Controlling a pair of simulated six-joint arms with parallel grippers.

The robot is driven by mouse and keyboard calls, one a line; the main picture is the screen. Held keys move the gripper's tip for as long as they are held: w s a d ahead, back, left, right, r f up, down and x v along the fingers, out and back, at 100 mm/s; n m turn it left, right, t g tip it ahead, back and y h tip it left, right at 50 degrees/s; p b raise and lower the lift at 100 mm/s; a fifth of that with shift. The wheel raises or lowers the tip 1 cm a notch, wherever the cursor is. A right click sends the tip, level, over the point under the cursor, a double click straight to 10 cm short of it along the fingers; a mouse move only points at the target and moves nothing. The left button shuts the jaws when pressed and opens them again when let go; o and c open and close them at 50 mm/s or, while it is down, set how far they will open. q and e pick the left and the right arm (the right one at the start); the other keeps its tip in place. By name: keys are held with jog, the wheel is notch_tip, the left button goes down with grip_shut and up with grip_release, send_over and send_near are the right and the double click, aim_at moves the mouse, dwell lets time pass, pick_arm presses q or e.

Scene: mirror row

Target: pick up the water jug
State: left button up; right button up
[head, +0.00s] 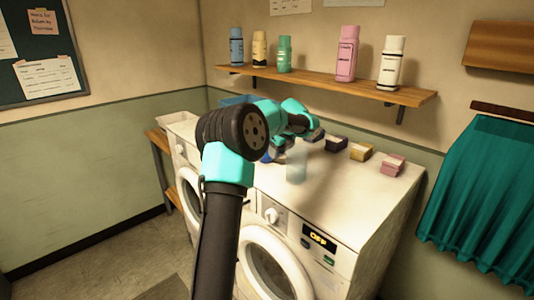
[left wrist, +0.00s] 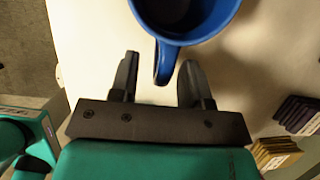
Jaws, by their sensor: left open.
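The water jug looks to be the blue vessel in the left wrist view (left wrist: 181,36), seen from above with a dark inside. Its handle (left wrist: 165,66) points toward my left gripper (left wrist: 160,82), which is open. The handle's end lies between the two fingers, with gaps at both sides; I cannot tell whether they touch it. In the head view a small blue part of the jug (head: 267,157) shows on the white machine top, mostly hidden by my left arm. My left gripper (head: 283,147) is small and partly hidden there. My right gripper is not in view.
A pale translucent object (head: 297,167) stands close right of the gripper. Small purple (head: 335,143), yellow (head: 360,152) and pink (head: 391,166) boxes line the back of the machine top (head: 345,205). A wooden shelf (head: 330,86) with several bottles hangs above. The front right top is clear.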

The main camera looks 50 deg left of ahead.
pick_arm(q)
jog(key=shift+x, duration=0.75)
grip_shut()
